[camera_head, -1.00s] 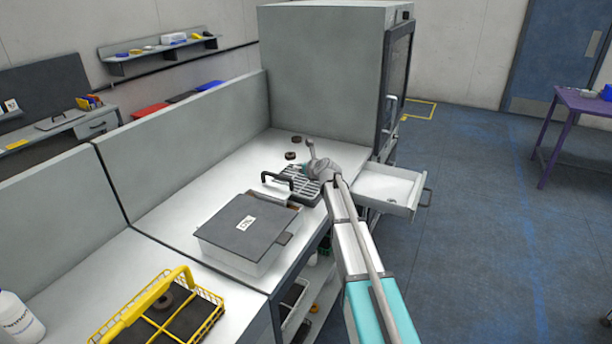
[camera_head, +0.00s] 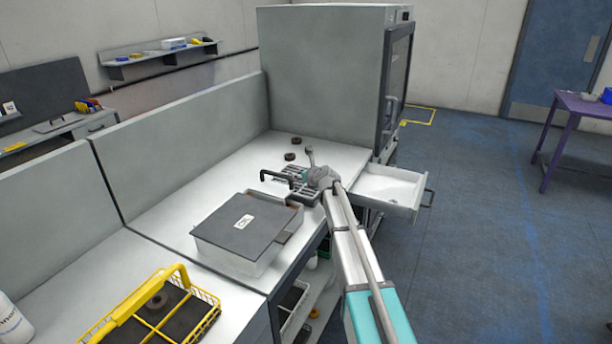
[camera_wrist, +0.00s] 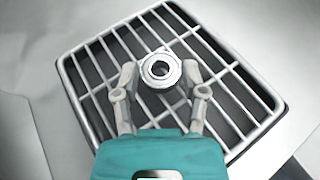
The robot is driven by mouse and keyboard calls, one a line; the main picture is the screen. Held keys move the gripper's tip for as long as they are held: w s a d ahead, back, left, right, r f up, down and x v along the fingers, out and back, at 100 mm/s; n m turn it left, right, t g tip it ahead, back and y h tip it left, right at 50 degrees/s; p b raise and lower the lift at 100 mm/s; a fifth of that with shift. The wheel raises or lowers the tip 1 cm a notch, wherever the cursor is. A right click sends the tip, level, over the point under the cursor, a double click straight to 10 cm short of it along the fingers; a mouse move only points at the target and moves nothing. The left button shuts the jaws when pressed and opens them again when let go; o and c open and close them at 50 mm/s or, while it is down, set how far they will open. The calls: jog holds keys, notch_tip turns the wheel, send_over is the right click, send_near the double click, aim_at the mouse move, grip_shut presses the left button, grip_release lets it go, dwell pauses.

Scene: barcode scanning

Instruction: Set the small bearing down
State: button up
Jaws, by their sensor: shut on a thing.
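The small bearing (camera_wrist: 160,69) is a shiny metal ring with a dark bore. In the wrist view it sits between the fingertips of my gripper (camera_wrist: 158,75), which is shut on it. Below it is a grey wire-grid tray (camera_wrist: 92,107) with dark compartments. I cannot tell whether the bearing touches the grid. In the head view my gripper (camera_head: 312,180) is over the tray (camera_head: 304,194) on the white bench, and my arm hides part of it. The bearing cannot be made out there.
Two dark rings (camera_head: 290,156) lie behind the tray. A lidded box (camera_head: 240,222) stands in front of it. An open drawer (camera_head: 395,188) juts out at the right, beside a large grey cabinet (camera_head: 325,70). A yellow wire basket (camera_head: 205,318) is at the near left.

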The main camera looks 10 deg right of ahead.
jog(key=shift+f+b, duration=0.35)
jog(key=o, duration=1.2)
jog(key=shift+r, duration=0.2)
jog(key=shift+s+r+p, duration=0.15)
jog(key=shift+r+p, duration=0.15)
jog(key=shift+p, duration=0.2)
jog(key=p+v, duration=0.4)
jog(key=v, duration=0.7)
jog(key=shift+s+d, duration=0.15)
jog(key=shift+s, duration=0.15)
